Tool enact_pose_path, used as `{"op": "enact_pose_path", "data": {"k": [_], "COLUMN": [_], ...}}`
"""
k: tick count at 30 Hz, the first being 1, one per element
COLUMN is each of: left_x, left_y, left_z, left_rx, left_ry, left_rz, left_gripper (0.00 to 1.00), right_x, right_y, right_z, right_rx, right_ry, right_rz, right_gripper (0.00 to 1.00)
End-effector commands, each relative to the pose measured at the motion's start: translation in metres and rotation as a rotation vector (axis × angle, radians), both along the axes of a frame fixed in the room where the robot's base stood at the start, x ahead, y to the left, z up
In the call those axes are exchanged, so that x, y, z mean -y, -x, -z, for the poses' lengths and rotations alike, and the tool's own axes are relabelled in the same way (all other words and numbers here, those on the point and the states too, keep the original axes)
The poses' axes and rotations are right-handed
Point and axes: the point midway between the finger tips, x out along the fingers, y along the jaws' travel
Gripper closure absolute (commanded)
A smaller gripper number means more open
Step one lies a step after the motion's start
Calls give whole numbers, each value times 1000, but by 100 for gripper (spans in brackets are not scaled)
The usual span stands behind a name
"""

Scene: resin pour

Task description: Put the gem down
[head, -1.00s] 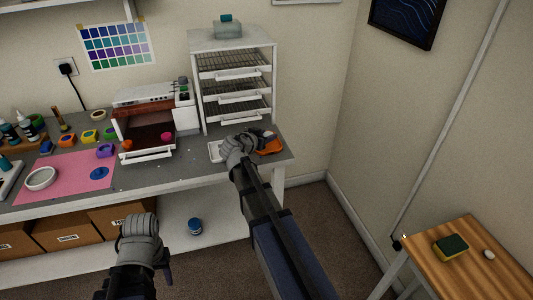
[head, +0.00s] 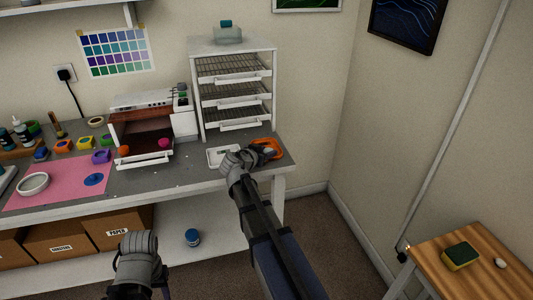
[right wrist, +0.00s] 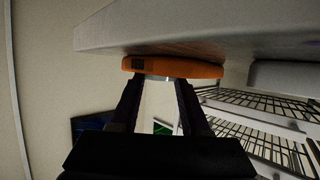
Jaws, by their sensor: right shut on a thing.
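An orange tray (head: 268,147) lies at the right end of the grey workbench. My right gripper (head: 255,155) reaches over its near left side in the head view. In the right wrist view, which is turned over, the fingertips of my right gripper (right wrist: 158,82) are at the orange tray (right wrist: 200,69).
A white tray (head: 215,161) lies just left of the right gripper. A white drawer rack (head: 200,100) stands behind, with an open oven-like box (head: 120,130) to its left. A wooden side table (head: 465,285) holds a sponge (head: 460,255).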

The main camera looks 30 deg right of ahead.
Motion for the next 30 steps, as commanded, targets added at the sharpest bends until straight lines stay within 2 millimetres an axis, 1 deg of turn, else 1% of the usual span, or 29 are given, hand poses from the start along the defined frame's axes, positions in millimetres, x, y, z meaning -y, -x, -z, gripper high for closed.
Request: {"op": "enact_pose_path", "data": {"k": [1,2,4,5,11,15,17,24,30], "left_x": [0,0,0,0,0,0,0,0,0], "left_y": [0,0,0,0,0,0,0,0,0], "left_z": [4,2,1,2,1,-5,-8,-29,-41], "left_rx": [0,0,0,0,0,0,0,0,0], "left_ry": [0,0,0,0,0,0,0,0,0], "left_rz": [0,0,0,0,0,0,0,0,-1], "left_gripper": [52,52,52,52,52,52,52,52,52], "right_x": [0,0,0,0,0,-2,-9,-48,-76], "right_y": [0,0,0,0,0,1,7,31,48], "right_z": [4,2,2,1,1,-5,-8,-29,-41], "right_rx": [0,0,0,0,0,0,0,-1,-1], "right_ry": [0,0,0,0,0,0,0,1,0], "right_rz": [0,0,0,0,0,-1,-2,-4,-4], "right_gripper": [100,51,43,42,42,42,42,42,42]}}
